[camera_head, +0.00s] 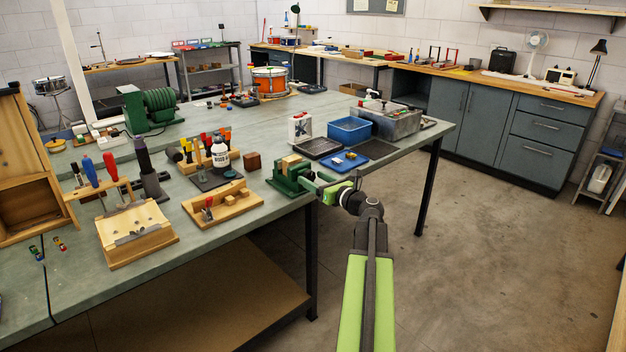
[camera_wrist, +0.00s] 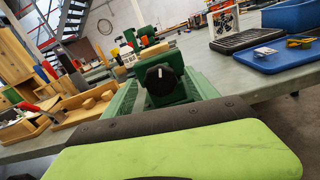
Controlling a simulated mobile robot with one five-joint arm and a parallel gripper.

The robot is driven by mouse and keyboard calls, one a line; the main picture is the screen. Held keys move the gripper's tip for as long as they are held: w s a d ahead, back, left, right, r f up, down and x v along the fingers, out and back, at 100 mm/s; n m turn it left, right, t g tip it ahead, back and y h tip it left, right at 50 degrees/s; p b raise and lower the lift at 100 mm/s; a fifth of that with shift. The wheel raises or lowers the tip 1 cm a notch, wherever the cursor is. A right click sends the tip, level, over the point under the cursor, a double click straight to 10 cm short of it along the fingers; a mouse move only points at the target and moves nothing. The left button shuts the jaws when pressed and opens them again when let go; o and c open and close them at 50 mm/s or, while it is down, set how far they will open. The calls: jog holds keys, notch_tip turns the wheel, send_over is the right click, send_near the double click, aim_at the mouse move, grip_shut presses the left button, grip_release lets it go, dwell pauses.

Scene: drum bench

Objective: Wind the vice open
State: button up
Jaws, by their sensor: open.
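The green vice (camera_head: 287,181) stands at the front edge of the bench, with pale wood (camera_head: 291,162) at its jaws. In the wrist view the vice (camera_wrist: 168,88) shows close ahead, with a black knob (camera_wrist: 160,77) bearing a white mark on its near face. My gripper (camera_head: 317,186) reaches in from the right at the vice's near end. It is open. Whether its fingers touch the knob cannot be told. The gap between the vice jaws is mostly hidden.
A wooden tray (camera_head: 239,207) and a white bottle (camera_head: 220,152) stand left of the vice. A blue tray (camera_head: 344,163), a dark tray (camera_head: 318,149) and a blue bin (camera_head: 350,130) lie to its right. The floor (camera_head: 450,225) beside the bench is clear.

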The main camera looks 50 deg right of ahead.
jog(key=shift+w, duration=0.4)
jog(key=c, duration=1.4)
jog(key=shift+o, duration=0.2)
jog(key=shift+n, duration=0.3)
